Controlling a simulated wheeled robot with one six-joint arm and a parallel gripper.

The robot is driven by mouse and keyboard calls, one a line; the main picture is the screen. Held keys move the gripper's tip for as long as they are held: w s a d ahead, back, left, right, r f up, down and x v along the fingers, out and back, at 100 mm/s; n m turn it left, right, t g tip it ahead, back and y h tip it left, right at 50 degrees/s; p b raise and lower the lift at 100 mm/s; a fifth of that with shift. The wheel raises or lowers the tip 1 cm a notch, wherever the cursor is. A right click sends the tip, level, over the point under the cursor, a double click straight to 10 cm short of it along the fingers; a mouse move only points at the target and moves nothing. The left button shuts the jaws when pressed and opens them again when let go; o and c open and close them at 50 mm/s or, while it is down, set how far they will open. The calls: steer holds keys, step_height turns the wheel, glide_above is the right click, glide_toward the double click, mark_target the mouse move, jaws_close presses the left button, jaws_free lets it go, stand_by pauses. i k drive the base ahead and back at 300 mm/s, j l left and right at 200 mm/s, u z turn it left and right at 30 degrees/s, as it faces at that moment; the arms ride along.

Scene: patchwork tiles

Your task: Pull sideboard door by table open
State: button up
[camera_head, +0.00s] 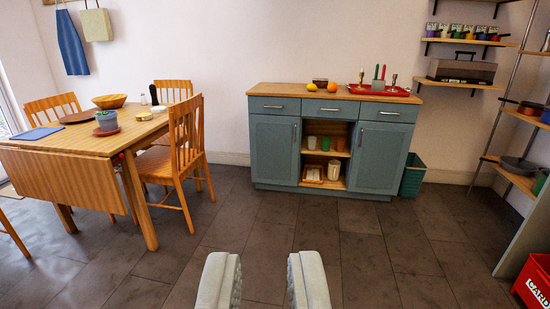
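A blue-grey sideboard (259,105) with a wooden top stands against the far wall. Its left door (272,152) is on the side nearer the table and looks closed, with a vertical handle at its right edge. Its right door (379,158) also looks closed, with a handle at its left edge. Open shelves with cups and a jug lie between the doors. A wooden drop-leaf table (75,141) stands at the left. My gripper (264,270) is open and empty at the bottom of the view, well short of the sideboard.
A wooden chair (184,150) stands between the table and the sideboard. A green bin (412,177) is right of the sideboard. Shelving (520,180) and a red crate (535,285) are at the right. The dark tiled floor (300,225) before the sideboard is clear.

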mark_target(274, 140)
steer(key=i, duration=1.25)
steer(key=i+l+u, duration=0.1)
steer(key=i, duration=1.1)
steer(key=i+l, duration=0.15)
steer(key=i, duration=1.1)
